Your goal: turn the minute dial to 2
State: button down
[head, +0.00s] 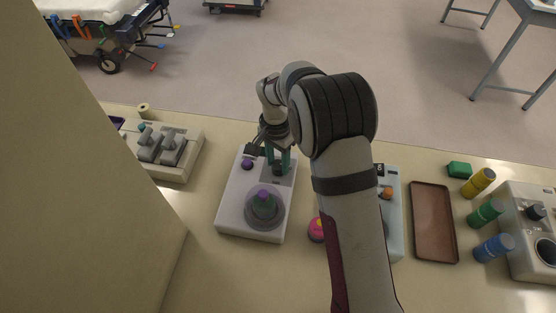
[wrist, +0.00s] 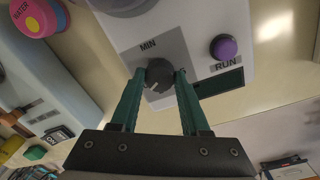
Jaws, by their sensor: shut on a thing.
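The minute dial (wrist: 158,74) is a dark round knob on a grey panel marked MIN, in the upper middle of the wrist view. My gripper (wrist: 158,82) has its two green fingers on either side of it, shut on it. A pale pointer line shows on the knob, but I cannot read a number. In the head view the white machine (head: 230,200) stands on the counter, and my gripper (head: 278,168) reaches down to its far right part. The dial is mostly hidden there by the fingers.
A purple RUN button (wrist: 224,47) and a dark display (wrist: 222,83) are close to the dial.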

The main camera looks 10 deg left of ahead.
aim_at(275, 165)
jog(key=n, duration=0.4)
jog(key=shift+n, duration=1.8)
jog(key=shift+c, duration=1.9)
grip_release()
notch_tip(275, 165, up, 16)
jog(key=shift+s+a, duration=0.15)
jog(key=shift+a, duration=0.15)
